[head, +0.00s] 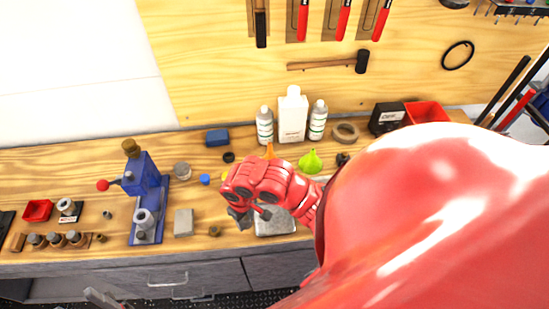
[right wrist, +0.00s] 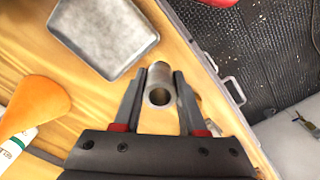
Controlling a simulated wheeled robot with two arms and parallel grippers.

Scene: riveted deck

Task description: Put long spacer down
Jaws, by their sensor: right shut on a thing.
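The long spacer (right wrist: 153,76) is a grey metal tube with an open end, seen in the right wrist view. My right gripper (right wrist: 160,82) is shut on it, one finger at each side. In the head view my right gripper (head: 246,216) is over the front of the wooden bench, beside a shallow grey metal tray (head: 275,226). The tray also shows in the right wrist view (right wrist: 104,32), apart from the spacer. In the head view the spacer is hard to make out behind the fingers. My left gripper is not in view.
A blue press (head: 146,185), a grey block (head: 184,222) and a small dark ring (head: 214,231) stand left of the gripper. Bottles (head: 292,118), an orange funnel (right wrist: 36,103) and a green funnel (head: 310,162) are behind. The bench's front edge is close; a drawer handle (right wrist: 232,90) lies beyond.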

